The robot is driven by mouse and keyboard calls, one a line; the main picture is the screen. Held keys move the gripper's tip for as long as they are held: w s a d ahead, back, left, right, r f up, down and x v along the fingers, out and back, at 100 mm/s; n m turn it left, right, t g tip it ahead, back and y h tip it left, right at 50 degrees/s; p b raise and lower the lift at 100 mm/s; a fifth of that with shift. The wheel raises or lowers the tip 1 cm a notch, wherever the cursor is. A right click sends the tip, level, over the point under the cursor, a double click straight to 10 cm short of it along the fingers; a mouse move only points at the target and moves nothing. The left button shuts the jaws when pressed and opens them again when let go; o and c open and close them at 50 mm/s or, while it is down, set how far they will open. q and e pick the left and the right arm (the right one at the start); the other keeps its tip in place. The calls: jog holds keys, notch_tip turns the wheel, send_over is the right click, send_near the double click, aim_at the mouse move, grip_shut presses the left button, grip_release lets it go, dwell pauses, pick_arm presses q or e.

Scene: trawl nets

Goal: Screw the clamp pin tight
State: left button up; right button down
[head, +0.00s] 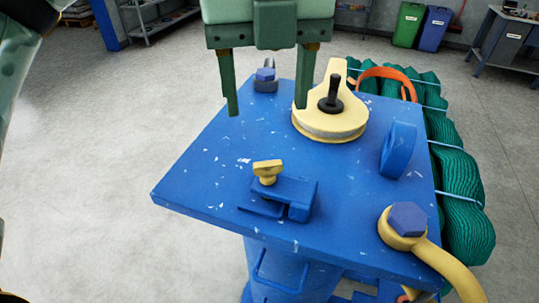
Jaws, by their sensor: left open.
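The clamp pin (267,170) has a yellow knob-like head. It stands on the blue clamp (297,192) near the front middle of the blue worktable (195,178). Whether its thread is seated cannot be seen. My left gripper (268,108) is pale green with two fingers pointing down. It is open with nothing between the fingers. In the picture it is above and behind the clamp pin, apart from it. My right gripper is not in view.
A cream pulley wheel (345,118) with a black post stands behind right of the clamp. A blue ring (398,150) stands upright at the right. A yellow arm with a blue hex bolt (407,219) is at the front right corner. Green net (459,180) lies beyond the right edge.

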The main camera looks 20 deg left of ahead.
aim_at(268, 165)
pick_arm(q)
notch_tip(268, 165, down, 11)
jog(key=shift+w+b, duration=0.15)
jog(key=shift+b, duration=0.25)
jog(key=c, duration=1)
